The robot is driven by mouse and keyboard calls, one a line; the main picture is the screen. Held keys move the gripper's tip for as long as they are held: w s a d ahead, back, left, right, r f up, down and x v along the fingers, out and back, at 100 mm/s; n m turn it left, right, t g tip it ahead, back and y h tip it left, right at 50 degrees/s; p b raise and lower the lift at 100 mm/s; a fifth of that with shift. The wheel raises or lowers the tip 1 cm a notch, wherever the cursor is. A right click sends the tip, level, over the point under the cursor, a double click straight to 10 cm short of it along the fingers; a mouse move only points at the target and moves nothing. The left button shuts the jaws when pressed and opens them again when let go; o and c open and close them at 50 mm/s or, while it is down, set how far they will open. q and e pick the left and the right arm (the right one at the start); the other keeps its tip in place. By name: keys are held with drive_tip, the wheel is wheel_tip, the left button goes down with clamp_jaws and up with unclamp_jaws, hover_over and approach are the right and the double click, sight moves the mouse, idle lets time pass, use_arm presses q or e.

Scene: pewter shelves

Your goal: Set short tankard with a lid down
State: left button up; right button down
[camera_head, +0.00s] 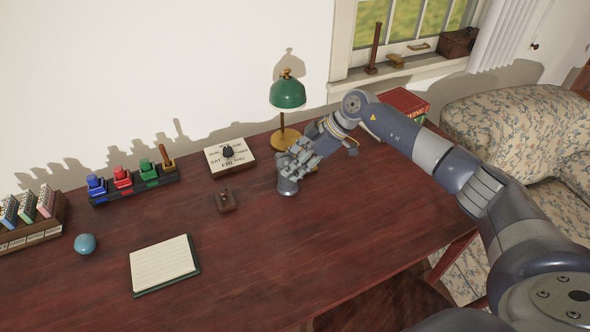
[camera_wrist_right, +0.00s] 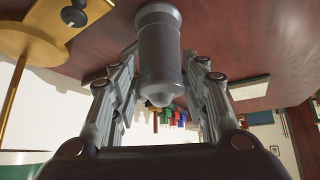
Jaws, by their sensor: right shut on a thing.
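The short tankard with a lid (camera_head: 288,187) is a small grey metal vessel on the dark red desk, just in front of the green lamp. My right gripper (camera_head: 298,164) is shut on it from above and behind, and its fingers hide much of it. In the right wrist view the tankard (camera_wrist_right: 160,55) lies between the two fingers, its wide end toward the desk. It looks upright and at or very near the desk top; I cannot tell if it touches. My left gripper is not in view.
The desk lamp (camera_head: 287,94) stands close behind the gripper. A day dial block (camera_head: 229,157) and a small brown box (camera_head: 226,200) are to the left. A notepad (camera_head: 164,263), a blue ball (camera_head: 85,243) and a stamp rack (camera_head: 134,186) are farther left. The desk front (camera_head: 300,260) is clear.

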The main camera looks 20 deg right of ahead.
drive_tip(key=shift+r, duration=0.15)
drive_tip(key=c, duration=0.9)
unclamp_jaws()
